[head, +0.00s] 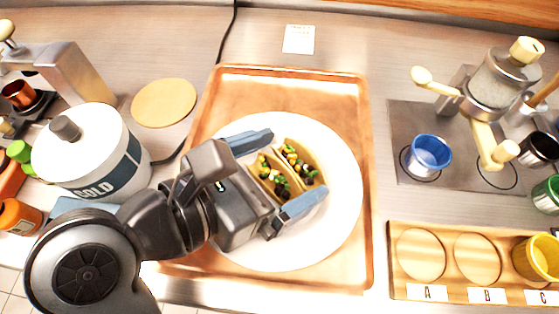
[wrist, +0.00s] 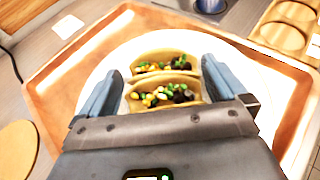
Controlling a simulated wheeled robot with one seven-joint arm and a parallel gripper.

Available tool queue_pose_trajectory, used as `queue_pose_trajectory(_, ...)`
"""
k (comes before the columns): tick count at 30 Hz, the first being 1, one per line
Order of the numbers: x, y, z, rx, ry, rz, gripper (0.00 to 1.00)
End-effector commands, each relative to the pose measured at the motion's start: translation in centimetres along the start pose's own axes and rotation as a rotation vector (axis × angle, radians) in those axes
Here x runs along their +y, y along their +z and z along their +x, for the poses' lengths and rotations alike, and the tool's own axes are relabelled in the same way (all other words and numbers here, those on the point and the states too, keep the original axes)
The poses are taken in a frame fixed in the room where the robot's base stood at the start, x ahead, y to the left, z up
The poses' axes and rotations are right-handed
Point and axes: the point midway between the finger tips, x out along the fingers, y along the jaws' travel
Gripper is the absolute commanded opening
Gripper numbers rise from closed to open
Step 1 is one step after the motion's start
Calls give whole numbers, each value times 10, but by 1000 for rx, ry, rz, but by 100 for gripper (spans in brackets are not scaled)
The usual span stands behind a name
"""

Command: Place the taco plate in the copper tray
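The taco plate is a round white plate (head: 335,217) with tacos (head: 292,165) near its middle. It lies inside the copper tray (head: 347,88), within the tray's rim. My gripper (head: 285,168) is above the plate with its two blue fingers spread on either side of the tacos. In the wrist view, the gripper (wrist: 157,95) is open, with the tacos (wrist: 165,80) between and beyond the fingertips and the white plate (wrist: 125,58) below. The copper tray (wrist: 70,60) surrounds it. Nothing is held. The gripper body hides part of the plate's left side.
A white COLD canister (head: 92,155) and a round wooden disc (head: 163,103) stand left of the tray. At right are a blue cup (head: 428,155), a dispenser (head: 490,90) and a wooden holder (head: 450,285) marked A, B, C with a yellow cup (head: 537,258).

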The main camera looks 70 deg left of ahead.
Motion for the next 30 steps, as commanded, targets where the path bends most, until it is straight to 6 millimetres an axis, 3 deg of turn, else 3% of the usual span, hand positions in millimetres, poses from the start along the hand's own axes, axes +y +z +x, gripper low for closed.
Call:
queue_pose_trajectory(11, 0, 1, -10, -1, 1, 0, 100)
queue_pose_trajectory(24, 1, 1, -93, 0, 4, 0, 100)
queue_pose_trajectory(30, 1, 2, -116, -1, 2, 0, 100)
